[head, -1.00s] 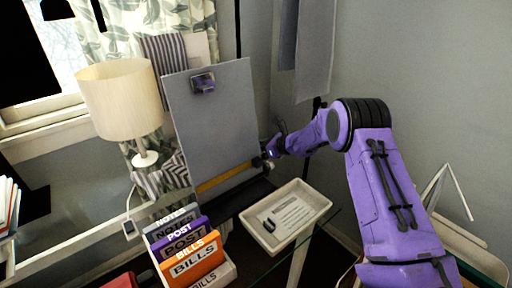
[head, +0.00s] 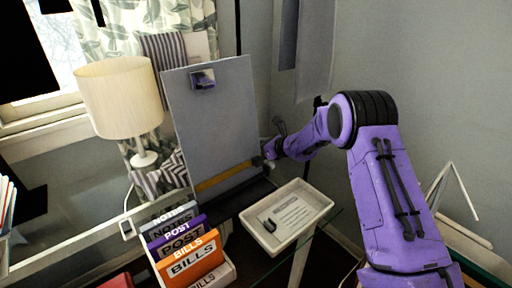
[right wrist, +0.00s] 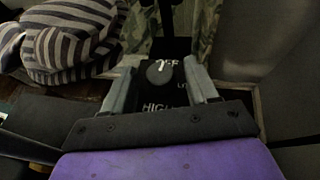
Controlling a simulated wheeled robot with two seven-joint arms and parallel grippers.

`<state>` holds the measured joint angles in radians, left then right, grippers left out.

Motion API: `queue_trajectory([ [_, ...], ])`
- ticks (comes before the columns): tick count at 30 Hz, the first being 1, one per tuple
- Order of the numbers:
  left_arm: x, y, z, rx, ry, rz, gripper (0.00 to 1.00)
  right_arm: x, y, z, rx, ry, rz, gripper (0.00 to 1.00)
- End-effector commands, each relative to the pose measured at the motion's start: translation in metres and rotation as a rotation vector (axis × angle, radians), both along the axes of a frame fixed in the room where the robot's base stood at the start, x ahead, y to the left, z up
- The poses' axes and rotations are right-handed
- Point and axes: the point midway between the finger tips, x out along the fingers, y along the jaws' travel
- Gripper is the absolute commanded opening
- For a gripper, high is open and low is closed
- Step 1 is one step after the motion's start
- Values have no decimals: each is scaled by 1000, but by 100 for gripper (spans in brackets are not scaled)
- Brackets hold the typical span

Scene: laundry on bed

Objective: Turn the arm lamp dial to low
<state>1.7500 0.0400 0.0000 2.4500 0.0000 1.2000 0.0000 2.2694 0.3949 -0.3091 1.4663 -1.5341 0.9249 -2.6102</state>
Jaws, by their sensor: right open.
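The dial (right wrist: 158,74) is a round dark knob on a black plate in the right wrist view. White lettering lies at its upper edge, "HIGH" is printed below it, and a partly covered label starting with "L" is to its right. Its exact setting is hard to read. My right gripper (right wrist: 161,84) is open, with one grey finger on each side of the dial; I cannot tell whether they touch it. In the head view my right gripper (head: 268,150) is beside the right edge of a grey board, and the dial is hidden there. My left gripper is not in view.
The grey board (head: 215,120) stands upright left of my right gripper. A white tray (head: 322,204) and a letter sorter (head: 219,276) are on the glass desk. A cream-shaded lamp (head: 120,98) stands by the window. Striped cloth (right wrist: 62,45) lies left of the dial.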

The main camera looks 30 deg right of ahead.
Motion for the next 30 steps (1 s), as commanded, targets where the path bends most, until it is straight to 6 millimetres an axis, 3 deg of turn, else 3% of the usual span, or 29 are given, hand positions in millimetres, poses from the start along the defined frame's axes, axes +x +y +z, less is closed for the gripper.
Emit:
queue_trajectory([
  [15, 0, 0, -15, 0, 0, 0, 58, -85, -30, 37, 0, -1, -1, 58],
  [26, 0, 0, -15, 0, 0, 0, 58, -91, -32, 40, 1, -1, -1, 59],
  [30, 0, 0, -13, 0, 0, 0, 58, -76, -45, 44, 48, 6, -103, 59],
])
